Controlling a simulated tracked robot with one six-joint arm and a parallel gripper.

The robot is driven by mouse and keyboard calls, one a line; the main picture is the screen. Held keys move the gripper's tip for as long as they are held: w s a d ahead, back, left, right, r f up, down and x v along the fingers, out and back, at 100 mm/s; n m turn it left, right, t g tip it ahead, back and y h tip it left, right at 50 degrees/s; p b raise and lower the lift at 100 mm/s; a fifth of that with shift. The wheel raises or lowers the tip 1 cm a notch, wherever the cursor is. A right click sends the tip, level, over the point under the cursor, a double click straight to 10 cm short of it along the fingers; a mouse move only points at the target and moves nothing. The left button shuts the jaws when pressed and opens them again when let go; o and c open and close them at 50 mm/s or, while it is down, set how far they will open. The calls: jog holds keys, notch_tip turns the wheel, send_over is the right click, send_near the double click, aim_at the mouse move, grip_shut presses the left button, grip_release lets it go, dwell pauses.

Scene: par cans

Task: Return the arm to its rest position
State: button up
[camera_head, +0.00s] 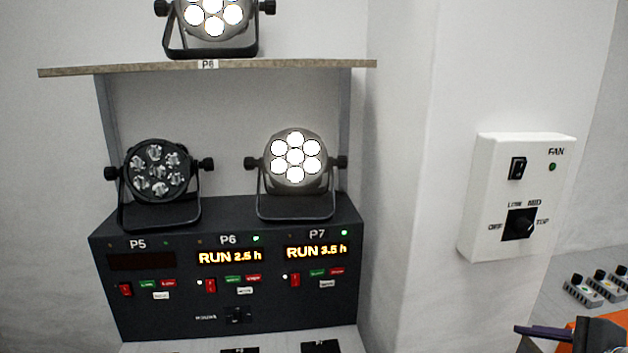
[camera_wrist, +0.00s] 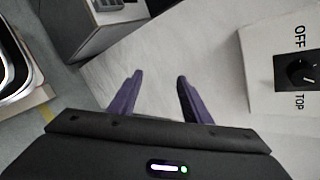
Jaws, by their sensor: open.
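My gripper (camera_wrist: 158,88) shows in the wrist view with its two purple fingers apart and nothing between them. A white wall surface lies beyond the fingertips. In the head view a small part of my gripper (camera_head: 545,333) shows at the lower right corner, below the fan box. The fingers look clear of the fan box in both views.
The white FAN box (camera_head: 490,190) has a rocker switch and a knob (camera_head: 520,225). A black control unit (camera_head: 225,315) carries an unlit lamp (camera_head: 157,172) and a lit lamp (camera_head: 296,160). A shelf (camera_head: 130,70) above holds another lit lamp (camera_head: 211,18).

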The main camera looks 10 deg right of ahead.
notch_tip(320, 180, down, 8)
jog(key=s+n+g+h, duration=0.2)
jog(key=n+g+h, duration=0.3)
jog(key=n, duration=1.2)
jog(key=w+a+r+n, duration=0.35)
jog(key=a+n, duration=0.25)
jog(key=a, duration=0.2)
jog(key=s+a+r+y, duration=0.1)
jog(key=s+a, duration=0.2)
jog(key=a, duration=0.6)
jog(key=s+a+r+y, duration=0.2)
jog(key=s+a, duration=0.1)
jog(key=a, duration=0.6)
jog(key=shift+r, duration=0.25)
jog(key=shift+c, duration=0.2)
